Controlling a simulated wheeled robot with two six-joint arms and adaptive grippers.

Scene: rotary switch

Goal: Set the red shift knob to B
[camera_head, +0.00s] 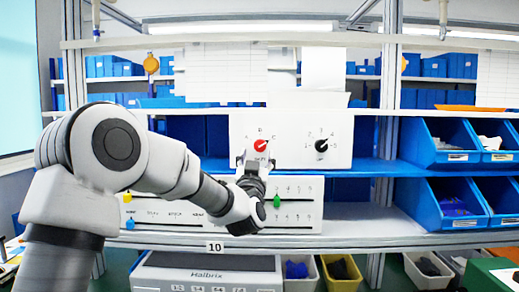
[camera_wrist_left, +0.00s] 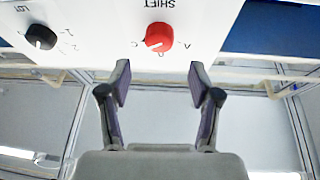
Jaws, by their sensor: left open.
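The red shift knob (camera_head: 260,145) is on the left side of a white panel (camera_head: 343,128) at the upper shelf. Letters A, B and C stand around it; its white mark appears to point toward C. The knob also shows in the left wrist view (camera_wrist_left: 159,37), which sees the panel upside down, with SHIFT printed by it. My left gripper (camera_head: 256,161) is open just in front of and slightly below the knob. In the wrist view its fingers (camera_wrist_left: 160,78) are apart, empty, and short of the knob. My right gripper is not in view.
A black knob (camera_head: 321,146) is right of the red one on the same panel. Below are slider panels with a green slider (camera_head: 277,201). Blue bins (camera_head: 440,203) stand at the right. A blue shelf edge (camera_head: 375,168) runs under the panel.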

